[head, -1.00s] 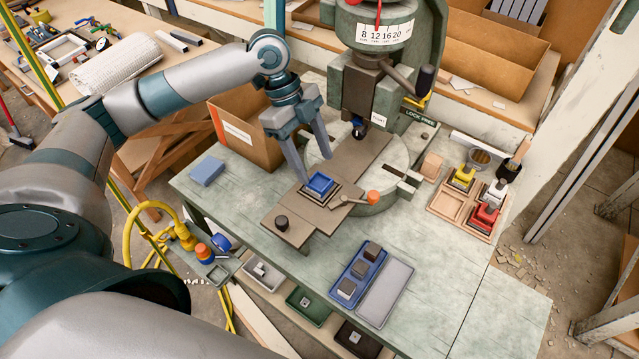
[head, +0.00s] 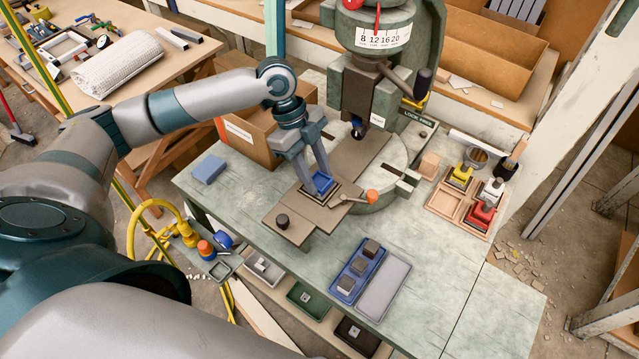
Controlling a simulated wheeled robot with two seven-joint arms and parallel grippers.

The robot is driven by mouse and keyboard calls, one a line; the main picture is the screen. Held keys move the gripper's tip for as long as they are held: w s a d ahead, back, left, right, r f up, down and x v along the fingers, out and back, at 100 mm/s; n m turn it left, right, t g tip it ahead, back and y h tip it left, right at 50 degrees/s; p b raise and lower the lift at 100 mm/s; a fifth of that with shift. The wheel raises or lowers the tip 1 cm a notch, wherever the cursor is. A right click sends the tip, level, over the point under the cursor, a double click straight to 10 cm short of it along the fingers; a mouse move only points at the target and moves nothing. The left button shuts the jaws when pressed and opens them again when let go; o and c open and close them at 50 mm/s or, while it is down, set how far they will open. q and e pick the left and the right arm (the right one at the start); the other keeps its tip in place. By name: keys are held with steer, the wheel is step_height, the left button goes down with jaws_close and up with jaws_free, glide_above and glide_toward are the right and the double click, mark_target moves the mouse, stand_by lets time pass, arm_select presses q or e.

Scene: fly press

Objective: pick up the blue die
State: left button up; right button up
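The blue die (head: 321,183) sits in a dark square frame on the brown slide plate (head: 287,209) of the green press. My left gripper (head: 319,184) points down at it, with one finger on each side of the die. The fingertips are low, close to its sides. I cannot tell whether they press on it or leave a small gap. The fingers cover part of the die. My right gripper is out of view.
The press head (head: 371,85) stands just behind and right of the die. An orange-knobbed lever (head: 371,196) and a black knob (head: 282,221) are on the plate. A blue tray (head: 341,283) with grey blocks lies in front. A cardboard box (head: 248,135) is behind left.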

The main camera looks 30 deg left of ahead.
mark_target(317, 181)
arm_select(q)
jaws_close()
steer(key=shift+r, duration=0.1)
steer(key=shift+w+r, duration=0.1)
steer(key=shift+r, duration=0.35)
step_height(317, 181, up, 9)
steer(key=b, duration=0.2)
steer(key=shift+b, duration=0.35)
